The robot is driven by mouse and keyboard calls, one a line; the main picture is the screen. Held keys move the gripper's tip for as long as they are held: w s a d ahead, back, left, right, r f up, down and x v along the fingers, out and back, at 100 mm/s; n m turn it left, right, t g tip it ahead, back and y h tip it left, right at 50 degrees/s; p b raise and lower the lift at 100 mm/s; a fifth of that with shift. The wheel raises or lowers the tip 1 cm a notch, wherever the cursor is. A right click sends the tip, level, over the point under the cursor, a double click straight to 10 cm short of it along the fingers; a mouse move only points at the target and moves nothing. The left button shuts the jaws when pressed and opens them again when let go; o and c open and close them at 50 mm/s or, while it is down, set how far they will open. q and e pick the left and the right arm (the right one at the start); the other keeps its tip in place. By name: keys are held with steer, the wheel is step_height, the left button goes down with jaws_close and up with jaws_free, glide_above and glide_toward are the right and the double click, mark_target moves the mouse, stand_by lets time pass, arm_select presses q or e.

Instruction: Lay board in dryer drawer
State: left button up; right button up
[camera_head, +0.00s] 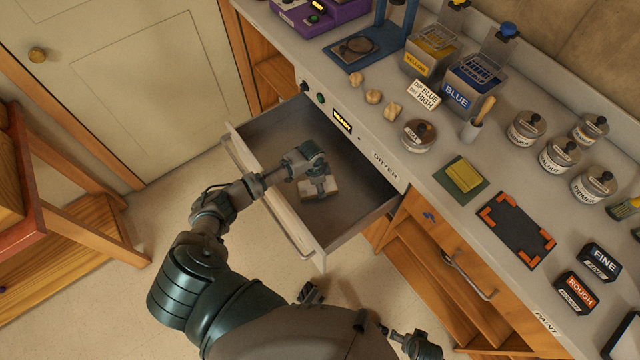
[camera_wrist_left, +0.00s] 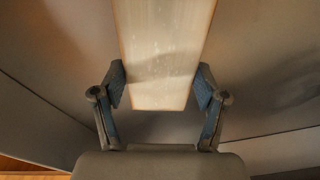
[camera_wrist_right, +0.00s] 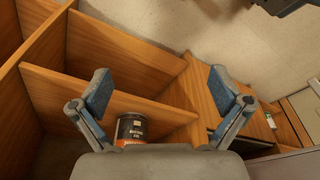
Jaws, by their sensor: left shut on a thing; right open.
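The dryer drawer (camera_head: 372,212) is pulled open below the counter, under the DRYER label. A pale board (camera_head: 327,186) is low inside it, partly covered by my left gripper (camera_head: 316,180). In the left wrist view the board (camera_wrist_left: 165,45) runs lengthwise between the fingers of my left gripper (camera_wrist_left: 161,84), which are shut on its sides near its near end. Whether the board touches the drawer floor is hard to tell. My right gripper (camera_wrist_right: 161,90) is open and empty in the right wrist view, facing wooden shelves.
The counter carries a yellow dip tank (camera_head: 430,52), a blue dip tank (camera_head: 470,85), several lidded jars and a dark mat with orange corners (camera_head: 517,230). A wooden shelf (camera_wrist_right: 130,90) holds a dark can (camera_wrist_right: 131,130). Floor is open before the drawer.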

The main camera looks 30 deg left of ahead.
arm_select(q)
steer(key=shift+a+f, duration=0.3)
steer(key=shift+a, duration=0.4)
steer(key=o, duration=0.9)
steer(key=shift+a+f, duration=0.1)
steer(key=shift+a, duration=0.25)
steer(key=o, duration=0.3)
steer(key=shift+a+f, duration=0.15)
steer(key=shift+a, duration=0.25)
steer(key=shift+d+r, duration=0.3)
steer(key=shift+d, duration=0.65)
step_height(320, 180, up, 2)
steer(key=shift+d+p, duration=0.15)
steer(key=shift+p, duration=0.25)
step_height(320, 180, up, 10)
steer(key=a+p, duration=0.1)
steer(key=p, duration=0.1)
steer(key=shift+s, duration=0.45)
arm_select(e)
step_height(320, 180, down, 8)
steer(key=s, duration=0.2)
steer(key=shift+s+a, duration=0.15)
steer(key=shift+a, duration=0.15)
